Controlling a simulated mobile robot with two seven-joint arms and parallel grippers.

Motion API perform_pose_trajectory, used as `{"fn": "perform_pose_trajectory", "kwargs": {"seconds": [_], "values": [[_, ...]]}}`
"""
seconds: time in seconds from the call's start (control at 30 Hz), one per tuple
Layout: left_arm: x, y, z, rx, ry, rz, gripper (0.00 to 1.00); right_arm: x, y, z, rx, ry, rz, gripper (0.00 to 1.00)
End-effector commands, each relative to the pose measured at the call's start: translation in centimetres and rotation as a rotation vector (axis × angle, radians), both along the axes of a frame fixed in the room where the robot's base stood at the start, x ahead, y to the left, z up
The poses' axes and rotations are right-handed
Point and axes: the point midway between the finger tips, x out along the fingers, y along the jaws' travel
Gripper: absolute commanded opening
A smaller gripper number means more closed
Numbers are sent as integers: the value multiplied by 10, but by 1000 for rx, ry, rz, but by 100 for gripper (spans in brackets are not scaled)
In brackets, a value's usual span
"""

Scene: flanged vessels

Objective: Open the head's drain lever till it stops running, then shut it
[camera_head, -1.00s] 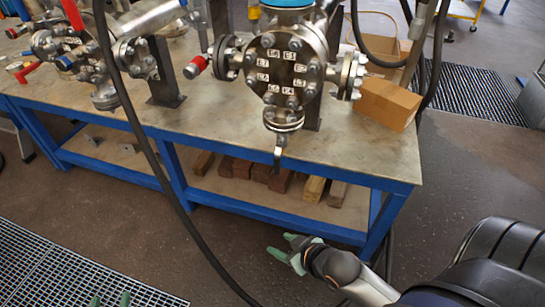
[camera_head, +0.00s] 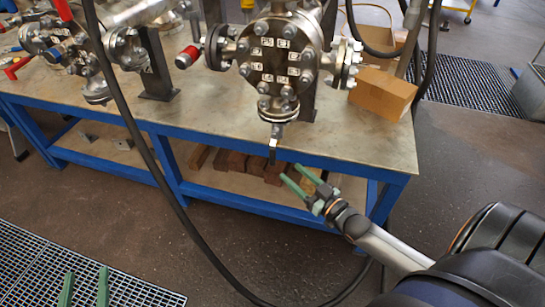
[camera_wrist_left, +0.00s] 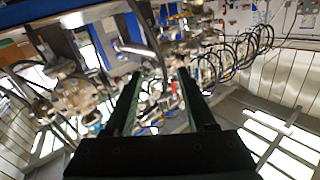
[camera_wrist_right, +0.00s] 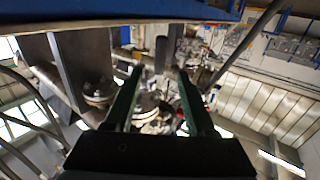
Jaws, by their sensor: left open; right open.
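The round flanged head (camera_head: 275,60) with white labels and bolts stands at the front of the bench. Its drain lever (camera_head: 272,151) is a short dark handle hanging straight down below the bottom flange (camera_head: 278,108), in front of the bench edge. I see no clear stream from it. My right gripper (camera_head: 289,172) is open and empty, just below and right of the lever, apparently apart from it. In the right wrist view a dark upright bar (camera_wrist_right: 161,55), perhaps the lever, shows between the fingertips. My left gripper (camera_head: 85,272) is open and empty at the bottom left, far from the head.
The blue-framed bench (camera_head: 370,140) has wood blocks on its lower shelf. A cardboard box (camera_head: 383,95) sits right of the head. A red-handled fitting (camera_head: 188,57) projects at its left. A black hose (camera_head: 165,185) hangs across the foreground.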

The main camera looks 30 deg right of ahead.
Motion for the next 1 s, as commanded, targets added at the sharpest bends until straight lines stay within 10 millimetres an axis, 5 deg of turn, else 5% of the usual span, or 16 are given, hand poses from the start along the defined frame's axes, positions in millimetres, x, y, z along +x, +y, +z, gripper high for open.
{"fn": "perform_pose_trajectory", "kwargs": {"seconds": [0.6, 1.0], "values": [[-25, -10, 123, -1, -536, -79, 56, 84, 10, -1, 0, 0, 0, 56], [-37, -12, 145, -1, -637, -98, 56, 96, 12, -1, 0, 3, 0, 56]]}}
